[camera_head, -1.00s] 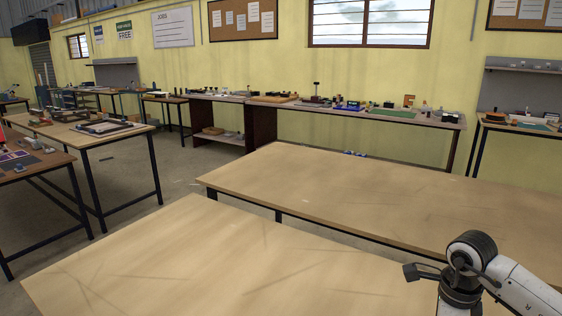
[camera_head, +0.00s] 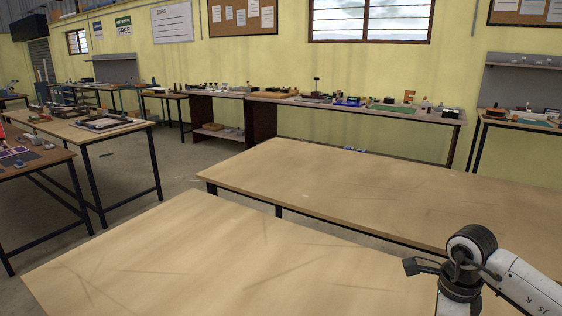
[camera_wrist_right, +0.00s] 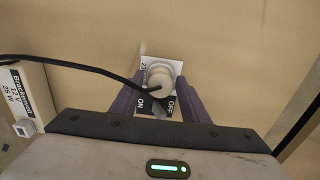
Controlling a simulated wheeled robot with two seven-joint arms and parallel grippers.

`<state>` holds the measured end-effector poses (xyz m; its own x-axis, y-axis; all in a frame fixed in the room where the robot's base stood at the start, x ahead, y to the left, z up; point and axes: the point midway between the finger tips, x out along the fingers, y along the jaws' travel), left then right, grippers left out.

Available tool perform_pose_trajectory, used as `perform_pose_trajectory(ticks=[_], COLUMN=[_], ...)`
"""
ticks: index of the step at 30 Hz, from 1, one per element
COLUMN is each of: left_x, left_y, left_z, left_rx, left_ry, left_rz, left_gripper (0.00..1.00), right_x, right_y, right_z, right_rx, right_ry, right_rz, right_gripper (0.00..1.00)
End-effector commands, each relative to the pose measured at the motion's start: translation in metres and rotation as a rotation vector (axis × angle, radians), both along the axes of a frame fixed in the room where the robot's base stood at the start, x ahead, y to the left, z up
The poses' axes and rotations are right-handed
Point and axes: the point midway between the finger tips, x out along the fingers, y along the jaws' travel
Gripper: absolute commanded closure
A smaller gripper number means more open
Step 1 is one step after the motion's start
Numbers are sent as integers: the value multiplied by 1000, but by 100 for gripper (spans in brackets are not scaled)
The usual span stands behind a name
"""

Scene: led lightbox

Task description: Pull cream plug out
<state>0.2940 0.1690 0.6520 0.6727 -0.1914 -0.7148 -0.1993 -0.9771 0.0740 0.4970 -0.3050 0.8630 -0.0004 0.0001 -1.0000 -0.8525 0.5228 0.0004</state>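In the right wrist view the cream plug (camera_wrist_right: 158,79) is a round, pale body with a black cable running off to the left. It stands over a small black and white plate (camera_wrist_right: 154,104) marked ON and OFF. My right gripper (camera_wrist_right: 161,84) has its two dark purple fingers on either side of the plug, and parts of the plate show between them. The fingers look apart, with narrow gaps beside the plug; contact is not clear. The head view shows neither the plug nor the plate. My left gripper is not in view.
A pale box (camera_wrist_right: 22,105) with a printed 12 V, 25 W label lies at the left of the right wrist view. A dark-edged panel (camera_wrist_right: 300,120) stands at the right. In the head view the near wooden tabletop (camera_head: 200,265) is bare where seen.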

Motion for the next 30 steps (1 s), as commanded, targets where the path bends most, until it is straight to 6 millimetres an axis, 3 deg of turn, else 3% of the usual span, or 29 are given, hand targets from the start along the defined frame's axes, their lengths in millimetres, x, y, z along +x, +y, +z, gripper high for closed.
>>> perform_pose_trajectory(ticks=[1,7,30], left_x=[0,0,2], left_y=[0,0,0], left_z=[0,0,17], left_rx=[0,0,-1], left_ry=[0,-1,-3], left_rz=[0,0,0], left_gripper=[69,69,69], right_x=[0,0,0], right_y=[0,0,0], right_z=[0,0,24], right_rx=[0,0,-1], right_ry=[0,0,-1], right_rz=[0,0,0], right_gripper=[68,100,100])
